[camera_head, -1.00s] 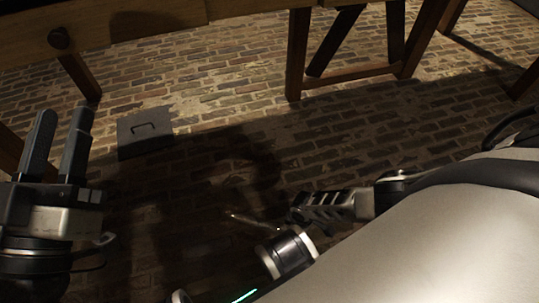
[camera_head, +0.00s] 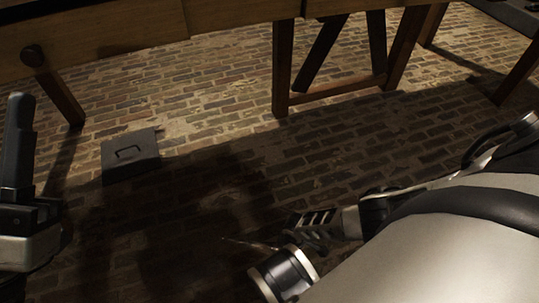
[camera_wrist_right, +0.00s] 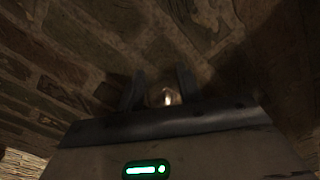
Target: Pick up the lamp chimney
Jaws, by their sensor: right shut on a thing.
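My right gripper (camera_head: 300,228) is low over the brick floor in the head view, in shadow. It is shut on a clear, glassy thing, which looks like the lamp chimney (camera_head: 250,243). Only a faint bright streak of it shows to the left of the fingers. In the right wrist view the chimney (camera_wrist_right: 164,98) is a round, shiny end between the two dark fingers (camera_wrist_right: 158,92). The rest of its shape is hidden or too dark to tell. My left gripper (camera_head: 18,140) is at the left edge, partly cut off, with one upright finger showing.
A wooden table (camera_head: 230,14) with legs and a knobbed drawer stands across the back. A dark flat panel with a handle (camera_head: 130,154) lies on the brick floor (camera_head: 215,110). The shaded floor between my grippers looks clear.

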